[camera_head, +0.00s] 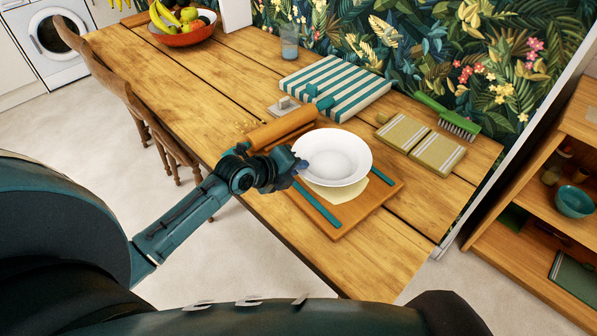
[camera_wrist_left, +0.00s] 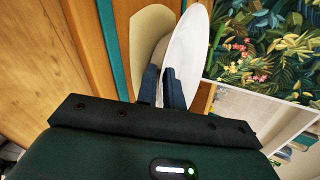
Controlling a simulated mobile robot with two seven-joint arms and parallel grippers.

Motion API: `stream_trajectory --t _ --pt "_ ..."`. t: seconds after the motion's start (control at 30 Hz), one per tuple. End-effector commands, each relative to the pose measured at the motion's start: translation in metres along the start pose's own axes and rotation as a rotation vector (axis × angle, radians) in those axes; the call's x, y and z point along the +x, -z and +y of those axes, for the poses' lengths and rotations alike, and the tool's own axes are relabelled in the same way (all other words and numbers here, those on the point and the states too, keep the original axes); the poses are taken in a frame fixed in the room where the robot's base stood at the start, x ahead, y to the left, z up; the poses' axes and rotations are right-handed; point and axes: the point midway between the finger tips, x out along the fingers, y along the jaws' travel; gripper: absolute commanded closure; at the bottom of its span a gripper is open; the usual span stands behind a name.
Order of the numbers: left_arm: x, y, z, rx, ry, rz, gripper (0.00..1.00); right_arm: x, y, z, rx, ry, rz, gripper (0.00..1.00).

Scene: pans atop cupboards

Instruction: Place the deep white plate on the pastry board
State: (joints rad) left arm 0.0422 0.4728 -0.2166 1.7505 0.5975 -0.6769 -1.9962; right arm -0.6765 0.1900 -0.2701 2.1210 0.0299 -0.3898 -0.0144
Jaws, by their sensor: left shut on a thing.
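The deep white plate (camera_head: 333,157) is upright, with its hollow facing up, over the wooden pastry board (camera_head: 362,210). My left gripper (camera_head: 298,167) is shut on the plate's near left rim. In the left wrist view the fingers (camera_wrist_left: 162,88) pinch the edge of the plate (camera_wrist_left: 190,50), which shows nearly side-on. A flat pale dough sheet (camera_head: 378,192) lies on the board, partly hidden under the plate; it also shows in the wrist view (camera_wrist_left: 148,45). I cannot tell whether the plate touches the dough. My right gripper is not in view.
Teal strips (camera_head: 317,204) lie on the board beside the dough. A rolling pin (camera_head: 283,128) lies behind the board. A striped cloth (camera_head: 335,87), olive striped cloths (camera_head: 421,143) and a green brush (camera_head: 447,116) lie farther back. A fruit bowl (camera_head: 183,33) stands at the far left.

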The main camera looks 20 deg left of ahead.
Motion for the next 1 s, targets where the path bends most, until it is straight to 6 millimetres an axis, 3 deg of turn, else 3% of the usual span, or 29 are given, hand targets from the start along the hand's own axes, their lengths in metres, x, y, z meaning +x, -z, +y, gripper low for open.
stream_trajectory --t 0.13,0.5,0.53,0.77,1.0 --pt "0.009 0.004 0.012 -0.003 0.004 -0.002 1.0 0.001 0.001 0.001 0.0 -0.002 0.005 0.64" --pt "0.011 0.004 0.016 0.001 0.004 -0.002 1.0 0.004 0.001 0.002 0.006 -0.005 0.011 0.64" --pt "0.011 0.005 0.016 0.0 0.0 -0.001 0.89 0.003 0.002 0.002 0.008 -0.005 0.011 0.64" --pt "0.011 0.005 0.016 -0.001 0.0 0.0 0.7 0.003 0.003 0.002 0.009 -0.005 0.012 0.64" --pt "0.01 0.005 0.015 -0.001 0.0 0.0 0.69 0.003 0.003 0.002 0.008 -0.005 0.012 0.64"
